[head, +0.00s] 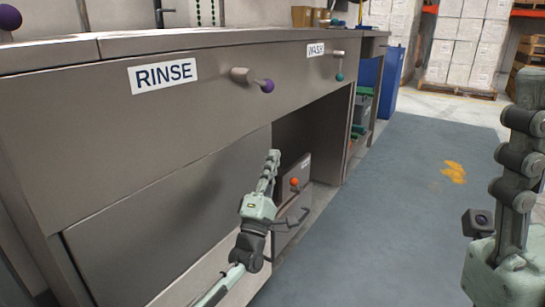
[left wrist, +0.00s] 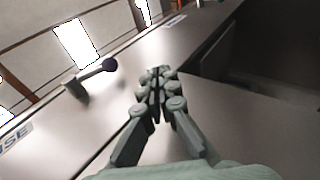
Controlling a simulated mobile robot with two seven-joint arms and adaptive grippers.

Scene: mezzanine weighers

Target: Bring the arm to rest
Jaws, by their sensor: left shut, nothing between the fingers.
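My left gripper (head: 272,158) is in front of the grey sink counter's lower panel, below the RINSE sign and the purple-knobbed lever. Its fingers point up and away in the head view. In the left wrist view its fingers (left wrist: 156,78) are closed together with nothing between them. It looks apart from the panel, though the exact gap is hard to judge. Part of my right arm (head: 518,160) shows at the right edge; its gripper is not in view.
The counter (head: 100,120) carries a purple-ball lever (head: 267,86), also in the left wrist view (left wrist: 108,64), and a teal-ball lever (head: 339,76). Below is an open bay with a drawer-like unit (head: 294,178). A blue bin (head: 394,80) stands behind.

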